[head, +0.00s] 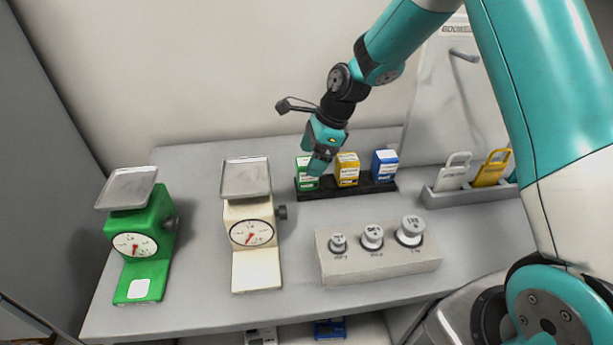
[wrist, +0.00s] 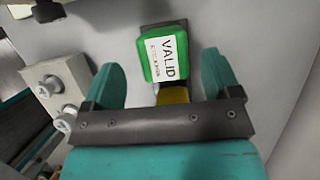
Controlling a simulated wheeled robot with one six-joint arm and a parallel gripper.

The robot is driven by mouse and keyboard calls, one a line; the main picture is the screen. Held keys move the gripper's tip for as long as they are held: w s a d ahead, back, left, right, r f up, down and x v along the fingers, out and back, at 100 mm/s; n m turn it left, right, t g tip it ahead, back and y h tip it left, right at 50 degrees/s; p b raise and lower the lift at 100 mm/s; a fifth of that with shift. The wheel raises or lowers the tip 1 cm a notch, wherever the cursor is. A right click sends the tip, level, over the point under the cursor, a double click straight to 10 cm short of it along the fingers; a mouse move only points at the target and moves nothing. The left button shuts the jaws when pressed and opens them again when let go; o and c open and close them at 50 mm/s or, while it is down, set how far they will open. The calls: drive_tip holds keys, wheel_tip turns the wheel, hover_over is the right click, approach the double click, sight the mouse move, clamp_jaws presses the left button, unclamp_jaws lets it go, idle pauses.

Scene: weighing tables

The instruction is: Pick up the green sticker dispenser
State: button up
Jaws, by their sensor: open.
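The green sticker dispenser (head: 304,183) stands at the left end of a black holder (head: 335,192) at the back of the table. My gripper (head: 317,170) is just above and in front of it and hides part of it. In the wrist view the dispenser (wrist: 163,55) shows a white label reading VALID. It lies ahead of and between my two open fingers (wrist: 165,82). The fingers do not appear to touch it. A yellow dispenser (head: 347,169) and a blue dispenser (head: 384,164) stand to its right in the same holder.
A green scale (head: 150,230) and a cream scale (head: 250,215) stand to the left. A grey block (head: 375,265) with three weights is in front of the holder. A rack (head: 470,195) with white and yellow tags is at the right.

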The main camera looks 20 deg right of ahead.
sight(305, 183)
drive_tip(key=p+x, duration=0.1)
drive_tip(key=x, duration=0.4)
drive_tip(key=shift+w+d+f+p, duration=0.15)
drive_tip(key=shift+w+p, duration=0.1)
drive_tip(key=shift+p, duration=0.15)
drive_tip(key=shift+c, duration=0.5)
drive_tip(key=c, duration=1)
